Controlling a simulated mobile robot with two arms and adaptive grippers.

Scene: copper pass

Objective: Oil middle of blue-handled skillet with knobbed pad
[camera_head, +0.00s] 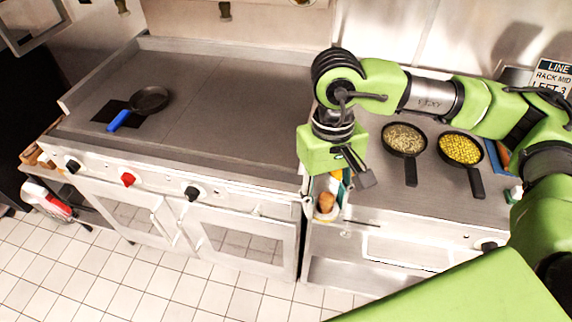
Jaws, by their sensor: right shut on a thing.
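The blue-handled skillet (150,99) is a small dark pan at the back left of the long griddle. It sits at the edge of a black square patch, its blue handle pointing toward the front left. My right gripper (358,178) is far to the right of it, at the right end of the griddle. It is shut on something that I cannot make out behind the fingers. A brown rounded thing (326,201) in a white holder shows just below and left of the gripper. I cannot tell whether it is the knobbed pad. My left gripper is not in view.
Two dark pans stand on the right counter, one with pale grains (403,139) and one with yellow pieces (461,149). The griddle (220,115) is clear between skillet and gripper. Raised walls edge its back and left. Knobs line its front.

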